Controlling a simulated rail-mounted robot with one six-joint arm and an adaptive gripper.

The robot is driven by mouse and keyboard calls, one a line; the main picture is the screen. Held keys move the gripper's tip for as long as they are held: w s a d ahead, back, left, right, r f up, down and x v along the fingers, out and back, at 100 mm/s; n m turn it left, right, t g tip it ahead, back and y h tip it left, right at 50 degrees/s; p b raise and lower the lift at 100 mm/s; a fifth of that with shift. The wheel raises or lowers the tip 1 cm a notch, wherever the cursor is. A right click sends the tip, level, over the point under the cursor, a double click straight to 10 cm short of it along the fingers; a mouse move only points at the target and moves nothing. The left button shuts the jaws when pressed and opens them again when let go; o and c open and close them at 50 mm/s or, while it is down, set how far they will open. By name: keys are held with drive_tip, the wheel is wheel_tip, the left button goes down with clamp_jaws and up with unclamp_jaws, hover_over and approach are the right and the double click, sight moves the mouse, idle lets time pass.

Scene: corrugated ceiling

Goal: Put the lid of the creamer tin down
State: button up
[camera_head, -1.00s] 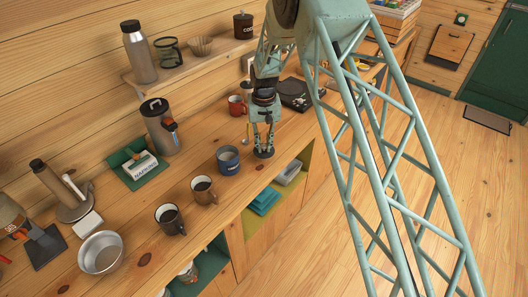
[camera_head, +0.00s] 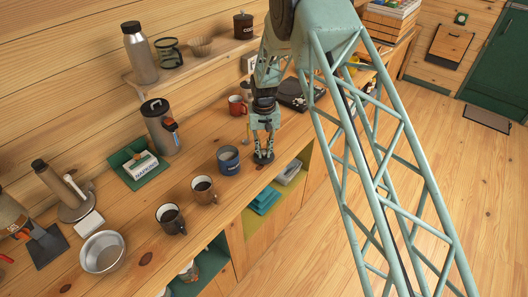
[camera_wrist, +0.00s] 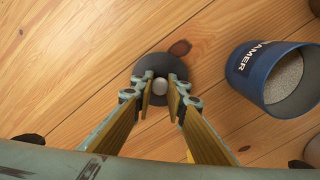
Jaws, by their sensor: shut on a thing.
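The creamer tin (camera_head: 229,160) is blue and stands open on the wooden counter. In the wrist view the tin (camera_wrist: 262,75) is at the right, with pale powder inside. The lid (camera_head: 263,158) is a dark disc at the tips of my gripper (camera_head: 263,148), just right of the tin. In the wrist view the lid (camera_wrist: 147,68) lies flat below my fingers, with a light round knob between the fingertips (camera_wrist: 159,87). My gripper is shut on this knob. The lid is at or very near the counter surface; I cannot tell whether it touches.
Two mugs of dark drink, one tan (camera_head: 204,189) and one black (camera_head: 171,219), stand left of the tin. A red mug (camera_head: 237,105) is behind my gripper. The counter's front edge (camera_head: 262,189) is close to the lid. A metal bowl (camera_head: 102,252) is at front left.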

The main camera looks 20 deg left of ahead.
sight(264, 151)
drive_tip(key=shift+f, duration=0.2)
drive_tip(key=o, duration=0.7)
drive_tip(key=shift+o, duration=0.2)
drive_tip(key=shift+r, duration=0.1)
wheel_tip(264, 151, up, 12)
drive_tip(key=b, duration=0.2)
idle(0.4)
drive_tip(key=shift+r, duration=0.1)
idle(0.5)
idle(0.3)
